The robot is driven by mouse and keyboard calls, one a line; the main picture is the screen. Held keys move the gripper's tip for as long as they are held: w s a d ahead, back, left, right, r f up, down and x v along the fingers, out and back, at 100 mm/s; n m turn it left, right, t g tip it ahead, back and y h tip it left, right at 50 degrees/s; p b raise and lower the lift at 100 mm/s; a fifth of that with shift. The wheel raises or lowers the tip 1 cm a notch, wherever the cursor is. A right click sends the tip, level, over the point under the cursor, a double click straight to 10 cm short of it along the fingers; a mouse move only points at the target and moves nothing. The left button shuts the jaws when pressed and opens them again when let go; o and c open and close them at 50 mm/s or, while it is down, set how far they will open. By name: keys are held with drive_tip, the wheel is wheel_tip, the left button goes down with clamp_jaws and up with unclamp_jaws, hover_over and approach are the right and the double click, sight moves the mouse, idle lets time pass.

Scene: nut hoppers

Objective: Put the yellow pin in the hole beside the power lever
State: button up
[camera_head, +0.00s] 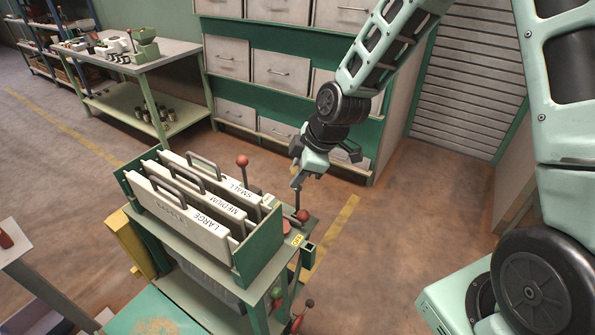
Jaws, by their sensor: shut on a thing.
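My gripper (297,182) is at the right end of the hopper stand, above its small side shelf. It is shut on the top of a thin, dark, upright rod (297,201). No yellow shows on the rod, so I cannot tell whether it is the yellow pin. A lever with a red ball (303,215) stands close beside the rod's lower end. Another red-ball lever (242,161) rises behind the hopper box. A small yellow label (297,240) is on the shelf's front corner. I cannot make out the hole or tell which lever is the power lever.
The green hopper box (262,248) holds white panels marked LARGE, MEDIUM and SMALL, with grey handles. Low levers with green and red knobs (277,292) stick out below. Grey drawers (280,70) stand behind. A workbench (150,55) is at the back left. The floor right of the stand is clear.

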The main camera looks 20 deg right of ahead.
sight(298, 198)
drive_tip(key=shift+f, duration=0.1)
drive_tip(key=shift+f+b, duration=3.2)
drive_tip(key=shift+f, duration=0.85)
drive_tip(key=o, duration=1.1)
drive_tip(key=shift+s, duration=0.1)
drive_tip(key=shift+s+f, duration=0.1)
drive_tip(key=shift+s, duration=0.05)
drive_tip(key=p+v, duration=0.1)
drive_tip(key=v, duration=0.4)
drive_tip(key=p+v, duration=0.2)
drive_tip(key=v, duration=0.4)
drive_tip(key=p+v, duration=0.2)
drive_tip(key=v, duration=0.4)
drive_tip(key=shift+w+d+r, duration=0.2)
drive_tip(key=shift+w+r, duration=0.1)
drive_tip(key=shift+r, duration=0.05)
